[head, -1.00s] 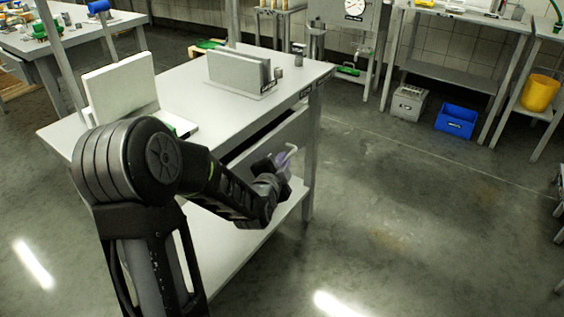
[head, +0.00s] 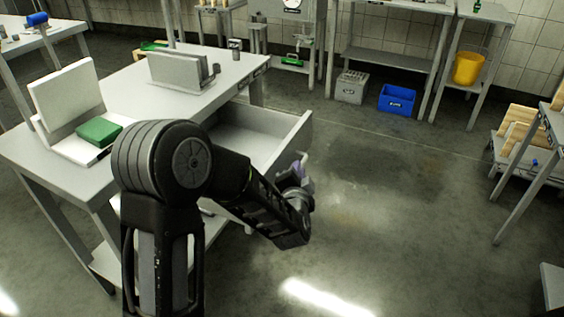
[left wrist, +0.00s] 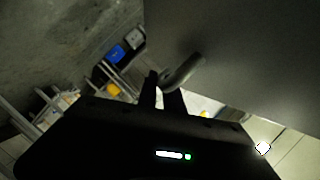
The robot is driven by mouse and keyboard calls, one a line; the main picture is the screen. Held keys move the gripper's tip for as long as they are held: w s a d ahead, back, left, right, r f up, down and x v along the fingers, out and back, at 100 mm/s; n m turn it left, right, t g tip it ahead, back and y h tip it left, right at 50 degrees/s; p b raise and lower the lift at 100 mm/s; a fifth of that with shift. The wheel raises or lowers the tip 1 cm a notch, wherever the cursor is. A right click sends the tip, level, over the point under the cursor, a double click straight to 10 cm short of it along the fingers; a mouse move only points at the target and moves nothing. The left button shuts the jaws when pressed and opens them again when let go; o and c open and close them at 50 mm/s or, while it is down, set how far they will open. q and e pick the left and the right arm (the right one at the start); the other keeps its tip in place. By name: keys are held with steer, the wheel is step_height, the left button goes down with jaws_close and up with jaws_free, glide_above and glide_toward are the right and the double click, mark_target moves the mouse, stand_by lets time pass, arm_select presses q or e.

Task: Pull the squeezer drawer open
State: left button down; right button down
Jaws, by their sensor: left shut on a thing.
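The drawer (head: 262,135) stands pulled well out from under the grey table top (head: 205,92), and its inside looks empty. In the left wrist view the drawer's grey front (left wrist: 240,50) fills the upper right, with its curved handle (left wrist: 183,72) at the middle. My left gripper (head: 300,172) is at the drawer's front in the head view. In the left wrist view my left gripper's two dark fingers (left wrist: 162,92) are shut on the handle. My right gripper is not in view.
On the table top are a white upright board, a green block (head: 99,131), a grey rack (head: 178,68) and a small tin. A blue crate (head: 397,98) and a grey crate (head: 351,87) stand on the floor behind. The floor right of the drawer is clear.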

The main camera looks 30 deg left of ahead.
arm_select(q)
steer(key=shift+d+f, duration=0.1)
steer(key=shift+d, duration=0.15)
steer(key=c, duration=1.8)
jaws_free()
steer(key=shift+c, duration=0.2)
steer(key=shift+o, duration=0.4)
steer(key=shift+w, duration=0.1)
steer(key=p+v, duration=0.1)
steer(key=v, duration=0.7)
